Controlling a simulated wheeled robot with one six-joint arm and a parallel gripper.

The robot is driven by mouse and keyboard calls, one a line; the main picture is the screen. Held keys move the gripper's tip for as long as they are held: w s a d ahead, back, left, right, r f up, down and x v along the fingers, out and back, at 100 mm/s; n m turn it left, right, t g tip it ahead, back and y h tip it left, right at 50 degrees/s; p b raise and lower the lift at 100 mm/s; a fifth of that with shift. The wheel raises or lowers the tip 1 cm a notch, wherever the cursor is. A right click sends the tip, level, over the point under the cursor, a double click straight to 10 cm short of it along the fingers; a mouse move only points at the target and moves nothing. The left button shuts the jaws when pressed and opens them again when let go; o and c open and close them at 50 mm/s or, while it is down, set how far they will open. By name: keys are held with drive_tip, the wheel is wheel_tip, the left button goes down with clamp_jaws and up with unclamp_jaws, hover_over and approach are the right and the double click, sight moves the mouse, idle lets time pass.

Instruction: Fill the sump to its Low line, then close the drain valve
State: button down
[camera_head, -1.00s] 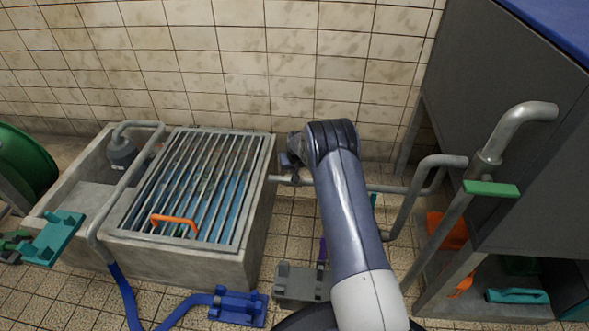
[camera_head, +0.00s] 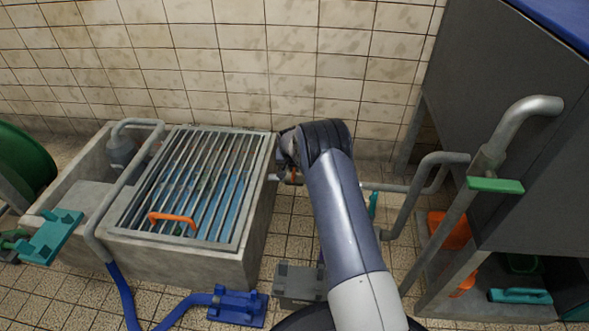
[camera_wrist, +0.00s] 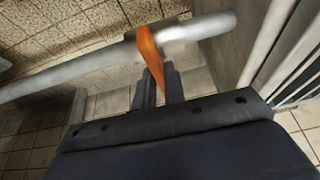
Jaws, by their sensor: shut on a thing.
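The sump (camera_head: 215,262) is a concrete basin at left in the head view. A metal grating with an orange handle (camera_head: 172,217) covers part of it, and blue water (camera_head: 228,190) shows between the bars. No Low line can be made out. A grey pipe (camera_head: 395,188) runs right from the sump's side; it crosses the wrist view (camera_wrist: 80,75). An orange valve lever (camera_wrist: 150,48) stands on this pipe near the sump wall. My gripper (camera_wrist: 157,75) is shut on the lever's end; in the head view my wrist partly hides it.
A blue hose (camera_head: 125,295) reaches a blue clamp block (camera_head: 237,306) on the floor. A grey block (camera_head: 298,284) lies beside my arm. A green-handled pipe (camera_head: 495,185) and grey cabinet (camera_head: 500,110) stand at right. A green reel (camera_head: 22,160) is at far left.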

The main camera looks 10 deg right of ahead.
idle(0.4)
drive_tip(key=c, duration=1.5)
unclamp_jaws()
drive_tip(key=shift+r, duration=0.1)
drive_tip(key=p+v, duration=0.4)
drive_tip(key=v, duration=0.6)
drive_tip(key=shift+s+a+r, duration=0.15)
drive_tip(key=shift+r, duration=0.1)
